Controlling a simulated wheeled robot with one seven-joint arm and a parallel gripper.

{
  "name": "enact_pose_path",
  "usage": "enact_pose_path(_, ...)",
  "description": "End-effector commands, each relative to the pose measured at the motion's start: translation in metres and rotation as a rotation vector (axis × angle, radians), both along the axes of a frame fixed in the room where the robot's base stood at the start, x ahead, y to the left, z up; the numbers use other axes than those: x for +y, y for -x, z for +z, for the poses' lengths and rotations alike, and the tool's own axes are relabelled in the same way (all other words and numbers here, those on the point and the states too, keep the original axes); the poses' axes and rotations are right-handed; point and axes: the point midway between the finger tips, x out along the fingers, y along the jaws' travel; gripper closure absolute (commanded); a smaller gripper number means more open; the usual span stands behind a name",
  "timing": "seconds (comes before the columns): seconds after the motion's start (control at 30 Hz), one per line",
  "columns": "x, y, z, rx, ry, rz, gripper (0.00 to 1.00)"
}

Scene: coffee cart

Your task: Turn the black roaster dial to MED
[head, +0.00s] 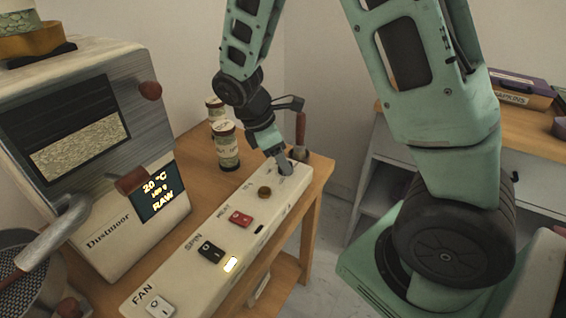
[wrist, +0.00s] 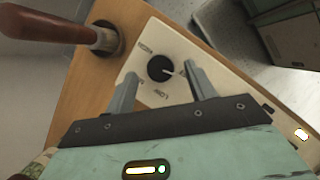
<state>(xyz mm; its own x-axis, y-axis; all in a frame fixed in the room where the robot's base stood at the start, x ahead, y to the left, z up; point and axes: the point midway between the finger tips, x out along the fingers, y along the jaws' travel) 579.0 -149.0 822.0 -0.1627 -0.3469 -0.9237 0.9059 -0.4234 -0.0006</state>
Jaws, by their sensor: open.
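The black roaster dial (wrist: 160,68) sits near the end of the cream control panel (wrist: 218,72). Its white mark points to the right in the wrist view. Printed labels surround it; LOW is below, another looks like HIGH at upper left, and one on the right is partly covered by a finger. My gripper (wrist: 161,72) is open, its fingers on either side of the dial, apart from it in the picture; contact cannot be told. In the head view my gripper (head: 284,166) is low over the panel's far end and hides the dial.
The panel (head: 190,268) also carries a brown knob (head: 264,191), a red switch (head: 240,218) and a black switch (head: 210,251). A wooden-handled tool (wrist: 50,25) stands close by the dial. Two jars, the nearer one (head: 226,148), stand behind the panel beside the roaster (head: 75,200).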

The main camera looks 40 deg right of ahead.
Motion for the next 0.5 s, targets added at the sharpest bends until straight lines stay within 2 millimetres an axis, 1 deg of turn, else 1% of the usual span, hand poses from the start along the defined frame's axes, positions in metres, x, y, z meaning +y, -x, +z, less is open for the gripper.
enact_pose_path(0.03, -0.0021, 0.0012, -0.0064, 0.001, 0.001, 0.000, 0.45)
enact_pose_path(0.2, -0.0055, 0.0027, -0.0150, 0.000, 0.000, 0.000, 0.45)
enact_pose_path(0.47, -0.0060, 0.0028, -0.0157, 0.000, 0.000, 0.000, 0.45)
enact_pose_path(0.5, -0.0059, 0.0028, -0.0156, 0.000, 0.000, 0.000, 0.48)
